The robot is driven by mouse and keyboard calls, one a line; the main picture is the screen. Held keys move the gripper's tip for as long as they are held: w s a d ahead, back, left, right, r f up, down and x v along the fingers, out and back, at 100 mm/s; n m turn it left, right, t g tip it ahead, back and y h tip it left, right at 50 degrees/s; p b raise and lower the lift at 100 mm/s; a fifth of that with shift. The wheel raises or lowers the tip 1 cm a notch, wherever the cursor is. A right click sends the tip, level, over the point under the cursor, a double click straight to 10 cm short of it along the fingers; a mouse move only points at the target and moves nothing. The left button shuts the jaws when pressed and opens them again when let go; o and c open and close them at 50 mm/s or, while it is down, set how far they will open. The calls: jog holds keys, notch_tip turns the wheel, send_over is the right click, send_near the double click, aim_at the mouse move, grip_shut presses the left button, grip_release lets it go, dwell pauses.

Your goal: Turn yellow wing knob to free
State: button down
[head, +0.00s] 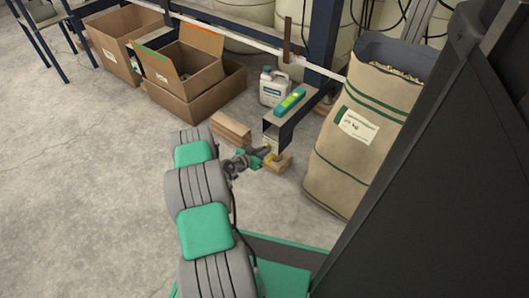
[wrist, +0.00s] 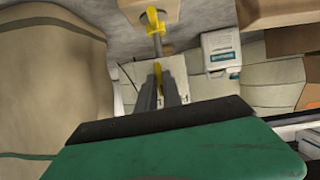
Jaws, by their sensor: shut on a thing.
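The yellow wing knob (wrist: 157,69) shows between my fingertips in the wrist view, mostly covered by them. My gripper (wrist: 158,88) is shut on it. A grey shaft runs from near the knob to another yellow part (wrist: 153,20) at a wooden block (wrist: 170,8). In the head view my gripper (head: 265,150) reaches right, low down, toward a small wooden block (head: 281,164) with yellow parts on it. The knob's turn angle cannot be told.
A dark metal ledge (head: 287,128) with a green level (head: 290,101) on it stands just behind my gripper. A large sack (head: 345,150) stands close on the right. A white jug (head: 274,88), a wood beam (head: 231,127) and cardboard boxes (head: 185,75) are behind. The floor at left is clear.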

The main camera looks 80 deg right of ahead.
jog(key=shift+w+d+f+n+g+y, duration=0.15)
jog(key=shift+n+g+y, duration=0.1)
jog(key=shift+n+g, duration=0.95)
jog(key=shift+w+n+g+y, duration=0.2)
jog(key=shift+n+g, duration=0.5)
jog(key=shift+n, duration=0.9)
jog(key=c, duration=1.5)
grip_release()
jog(key=shift+s, duration=0.1)
jog(key=p+v, duration=0.2)
jog(key=v, duration=0.5)
jog(key=shift+w+a+p, duration=0.25)
jog(key=shift+a+p, duration=0.05)
jog(key=shift+p, duration=0.05)
